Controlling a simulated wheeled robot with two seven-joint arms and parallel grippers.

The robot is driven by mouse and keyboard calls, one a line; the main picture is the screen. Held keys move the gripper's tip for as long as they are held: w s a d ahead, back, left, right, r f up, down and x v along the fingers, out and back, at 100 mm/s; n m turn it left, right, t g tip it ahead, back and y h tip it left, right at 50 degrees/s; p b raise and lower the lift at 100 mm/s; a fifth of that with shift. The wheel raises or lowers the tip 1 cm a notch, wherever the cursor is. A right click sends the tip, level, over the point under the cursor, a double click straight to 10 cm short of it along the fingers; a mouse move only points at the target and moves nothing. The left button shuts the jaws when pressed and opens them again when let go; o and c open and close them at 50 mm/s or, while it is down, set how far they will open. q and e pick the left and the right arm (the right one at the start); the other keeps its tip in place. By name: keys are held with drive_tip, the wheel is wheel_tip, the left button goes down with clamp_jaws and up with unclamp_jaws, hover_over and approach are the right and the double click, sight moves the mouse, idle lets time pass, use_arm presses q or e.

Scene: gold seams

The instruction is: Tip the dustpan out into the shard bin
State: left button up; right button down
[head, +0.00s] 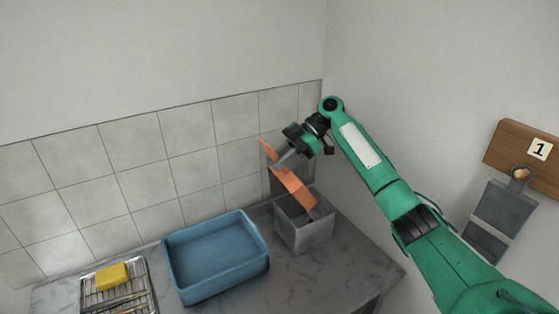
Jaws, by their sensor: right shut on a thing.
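The orange dustpan (290,182) is tilted steeply, its lower right end down at the opening of the shard bin. The shard bin (305,237) is a grey square box on the counter, near its back right corner. My right gripper (284,160) is shut on the dustpan, above and slightly left of the bin. The inside of the bin is mostly hidden, and I cannot make out any shards. My left gripper is not in view.
A blue tub (215,283) stands left of the bin on the grey counter (335,272). A wire rack (137,291) with a yellow sponge (112,276) lies at far left. A wooden board (519,150) marked 1 hangs on the right wall. Tiled wall runs behind.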

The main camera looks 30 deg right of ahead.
drive_tip(key=shift+f, duration=0.1)
drive_tip(key=shift+f, duration=0.35)
drive_tip(key=shift+r, duration=0.45)
drive_tip(key=shift+f+b, duration=0.35)
drive_tip(key=shift+f, duration=0.15)
drive_tip(key=shift+r, duration=0.1)
